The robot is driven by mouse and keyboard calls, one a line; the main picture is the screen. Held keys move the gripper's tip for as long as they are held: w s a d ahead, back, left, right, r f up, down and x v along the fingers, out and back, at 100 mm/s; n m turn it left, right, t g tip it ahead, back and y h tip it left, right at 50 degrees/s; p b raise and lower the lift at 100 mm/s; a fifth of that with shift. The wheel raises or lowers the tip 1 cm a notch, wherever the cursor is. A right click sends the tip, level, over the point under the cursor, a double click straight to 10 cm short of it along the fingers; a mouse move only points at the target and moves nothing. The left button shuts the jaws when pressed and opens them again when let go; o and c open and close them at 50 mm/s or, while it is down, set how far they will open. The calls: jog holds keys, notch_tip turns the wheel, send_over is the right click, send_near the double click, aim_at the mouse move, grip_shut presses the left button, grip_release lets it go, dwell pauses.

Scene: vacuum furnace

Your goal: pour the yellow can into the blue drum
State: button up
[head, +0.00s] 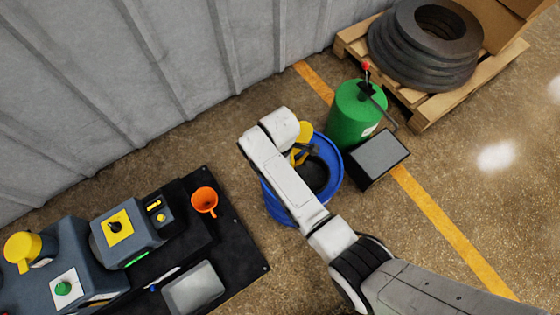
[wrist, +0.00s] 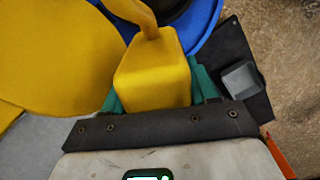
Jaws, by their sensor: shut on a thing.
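The blue drum (head: 277,208) stands open on the floor in the middle of the head view, with my arm crossing over it. Its dark interior shows to the right of my arm. The yellow can (head: 304,131) is at the drum's far edge, partly hidden by my wrist. In the wrist view my gripper (wrist: 155,88) is shut on the can's yellow handle, between green finger pads. The can's large round body (wrist: 60,50) fills the left side. The drum's blue rim (wrist: 207,30) shows beyond the handle. I cannot tell how far the can is tilted.
A green canister (head: 355,115) and a grey-topped box (head: 380,157) stand right of the drum. A pallet (head: 430,112) with black rings is behind. An orange funnel (head: 204,199) and grey tray (head: 193,289) are on a black mat at left. A grey wall stands behind.

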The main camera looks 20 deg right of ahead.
jog(key=shift+f+b, duration=1)
jog(key=shift+a+r+y, duration=0.25)
jog(key=shift+y, duration=0.35)
jog(key=shift+w+a+r+t+y, duration=0.15)
jog(key=shift+a+r+t+y, duration=0.2)
jog(key=shift+y, duration=0.45)
jog(key=shift+a+r+t+y, duration=0.15)
jog(key=shift+r+y, duration=0.55)
jog(key=shift+r, duration=0.05)
jog(key=shift+a+r+t+y, duration=0.1)
jog(key=shift+r+y, duration=0.6)
jog(key=shift+r, duration=0.05)
jog(key=shift+r+y, duration=0.9)
jog(key=shift+d+r+t+y, duration=0.2)
jog(key=shift+r+t+y, duration=0.05)
jog(key=shift+r+y, duration=0.4)
jog(key=shift+d+r+t+y, duration=0.15)
jog(key=shift+r+t+y, duration=0.1)
jog(key=shift+r+y, duration=0.4)
jog(key=shift+d+r+y, duration=0.25)
jog(key=shift+r+y, duration=0.25)
jog(key=shift+y, duration=0.05)
jog(key=shift+d+r+y, duration=0.2)
jog(key=shift+r+y, duration=0.25)
jog(key=shift+y, duration=0.1)
